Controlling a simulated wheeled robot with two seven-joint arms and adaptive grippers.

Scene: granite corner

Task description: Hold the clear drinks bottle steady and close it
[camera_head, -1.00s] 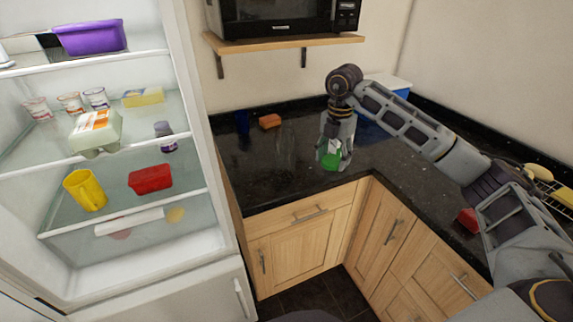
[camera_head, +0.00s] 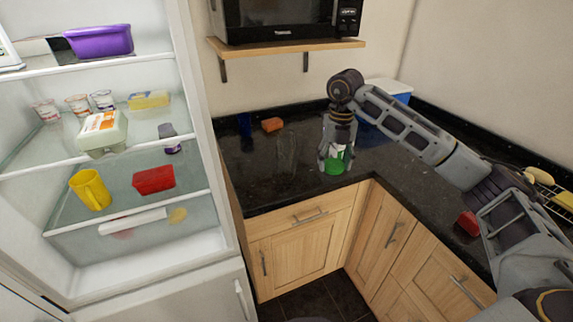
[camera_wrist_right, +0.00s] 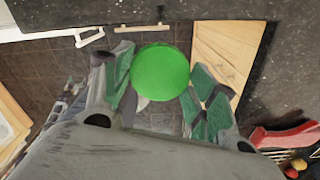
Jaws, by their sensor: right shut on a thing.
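The clear drinks bottle (camera_head: 287,150) shows only as a faint, see-through upright shape on the dark worktop, left of my right gripper. Its top is hard to make out. My right gripper (camera_head: 336,160) points down near the front corner of the worktop, shut on a round green lid (camera_head: 335,167). In the right wrist view the green lid (camera_wrist_right: 160,72) is a flat disc between the two fingers (camera_wrist_right: 160,95), with the tiled floor behind it. The gripper and lid are apart from the bottle. My left gripper is not in view.
An open fridge (camera_head: 120,215) with food stands at the left. An orange block (camera_head: 272,125) and a dark blue object (camera_head: 244,124) are behind the bottle. A microwave (camera_head: 285,20) sits on a shelf above. A blue and white box (camera_head: 390,92) stands at the back; a red object (camera_head: 468,222) lies right.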

